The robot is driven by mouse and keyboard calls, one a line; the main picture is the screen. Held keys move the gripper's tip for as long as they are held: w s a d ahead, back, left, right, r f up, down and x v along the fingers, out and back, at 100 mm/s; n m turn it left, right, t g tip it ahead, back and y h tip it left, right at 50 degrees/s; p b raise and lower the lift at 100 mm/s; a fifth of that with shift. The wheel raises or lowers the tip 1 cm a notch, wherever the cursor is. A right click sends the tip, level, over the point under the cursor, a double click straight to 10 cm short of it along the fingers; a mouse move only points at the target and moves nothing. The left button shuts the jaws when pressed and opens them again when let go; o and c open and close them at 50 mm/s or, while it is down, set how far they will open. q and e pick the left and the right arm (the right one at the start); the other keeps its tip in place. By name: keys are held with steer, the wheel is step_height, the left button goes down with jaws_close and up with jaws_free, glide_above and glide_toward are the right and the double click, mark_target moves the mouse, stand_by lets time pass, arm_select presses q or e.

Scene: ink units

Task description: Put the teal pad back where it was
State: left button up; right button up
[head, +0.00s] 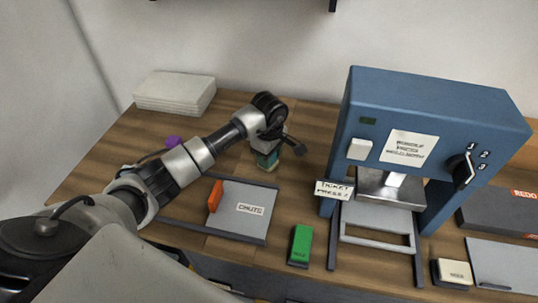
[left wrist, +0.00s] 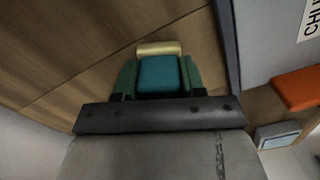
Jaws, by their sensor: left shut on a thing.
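The teal pad (head: 267,161) is a small block with a cream end, seen past my left gripper in the head view. My left gripper (head: 268,149) is shut on it, behind the chute tray at the middle of the table. In the left wrist view the pad's teal face (left wrist: 158,75) lies between the two fingers, with its cream end pointing away. I cannot tell whether the pad touches the table. My right gripper is not in view.
A grey chute tray (head: 225,224) with an orange piece (head: 215,195) lies in front. A green block (head: 301,245) and a cream block (head: 452,273) stand near the front edge. A blue ticket press (head: 425,110) stands right. White stacked sheets (head: 174,92) and a purple object (head: 174,141) are left.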

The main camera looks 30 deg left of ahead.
arm_select(q)
steer(key=o, duration=0.9)
steer(key=shift+r, duration=0.2)
step_height(320, 180, up, 10)
steer(key=shift+r+b, duration=0.25)
steer(key=shift+b, duration=0.8)
steer(key=shift+r, duration=0.65)
